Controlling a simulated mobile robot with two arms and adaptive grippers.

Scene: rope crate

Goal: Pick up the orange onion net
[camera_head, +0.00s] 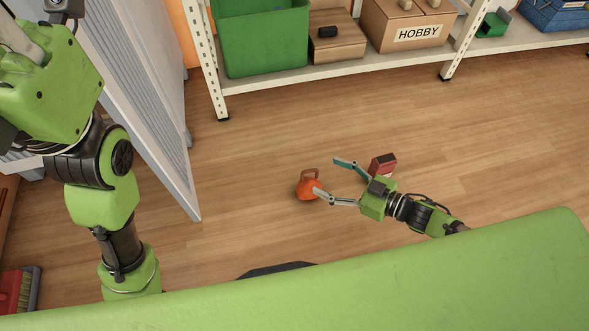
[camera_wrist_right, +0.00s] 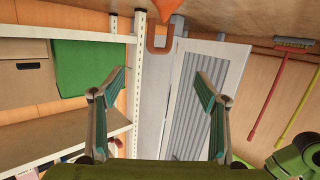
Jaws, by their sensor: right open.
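The orange onion net (camera_head: 308,189) sits on the wooden floor, a small rounded orange bundle with a brownish loop on top. In the right wrist view its loop (camera_wrist_right: 149,38) hangs into the top of the picture, with part of the orange body cut off by the edge. My right gripper (camera_head: 325,176) is open, its two fingers spread toward the net from the right. One fingertip overlaps the net's right side in the head view; I cannot tell if it touches. In the wrist view the open gripper (camera_wrist_right: 161,73) has nothing between its fingers.
A small red box (camera_head: 384,164) lies just behind my right gripper. A white shelf (camera_head: 345,72) at the back holds a green crate (camera_head: 262,42) and cardboard boxes. A grey-white slatted panel (camera_head: 165,120) stands at left.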

